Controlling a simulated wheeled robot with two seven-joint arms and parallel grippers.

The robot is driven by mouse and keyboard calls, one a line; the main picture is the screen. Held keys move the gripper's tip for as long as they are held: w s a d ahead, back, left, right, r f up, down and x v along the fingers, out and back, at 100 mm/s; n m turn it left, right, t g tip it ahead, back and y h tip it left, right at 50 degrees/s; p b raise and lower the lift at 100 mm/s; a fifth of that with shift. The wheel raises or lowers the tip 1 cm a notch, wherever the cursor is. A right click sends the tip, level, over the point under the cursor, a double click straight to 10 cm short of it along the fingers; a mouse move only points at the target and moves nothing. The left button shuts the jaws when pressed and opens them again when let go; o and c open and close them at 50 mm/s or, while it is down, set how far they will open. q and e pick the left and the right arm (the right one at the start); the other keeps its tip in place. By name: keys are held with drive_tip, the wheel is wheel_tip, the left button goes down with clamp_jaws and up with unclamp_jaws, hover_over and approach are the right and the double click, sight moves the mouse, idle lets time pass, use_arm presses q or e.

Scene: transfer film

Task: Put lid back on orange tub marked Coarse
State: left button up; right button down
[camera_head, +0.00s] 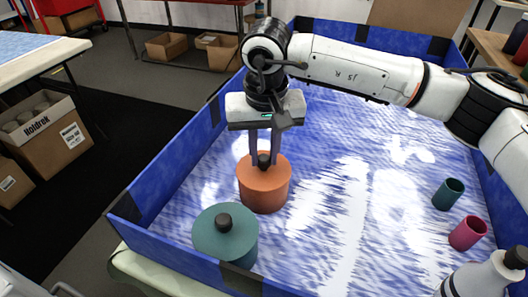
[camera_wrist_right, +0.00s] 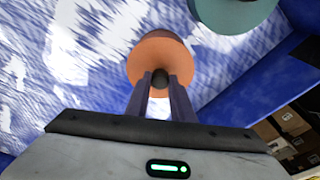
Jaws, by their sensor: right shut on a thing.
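My right gripper (camera_head: 264,160) points down over the orange tub (camera_head: 264,195) and is shut on the black knob (camera_head: 264,161) of its orange lid (camera_head: 280,171). The lid lies at the tub's top with no clear gap, though I cannot tell whether it is fully seated. In the right wrist view the gripper (camera_wrist_right: 160,82) has the knob (camera_wrist_right: 160,77) between its two fingers, with the round orange lid (camera_wrist_right: 160,48) around it. No Coarse marking is readable. My left gripper is not in view.
A teal tub (camera_head: 225,245) with a black-knobbed lid stands close to the orange tub, nearer the front.

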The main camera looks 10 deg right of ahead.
drive_tip(key=c, duration=1)
unclamp_jaws()
drive_tip(key=shift+r, duration=0.15)
drive_tip(key=shift+r+p, duration=2)
drive_tip(key=shift+r, duration=1.4)
clamp_jaws()
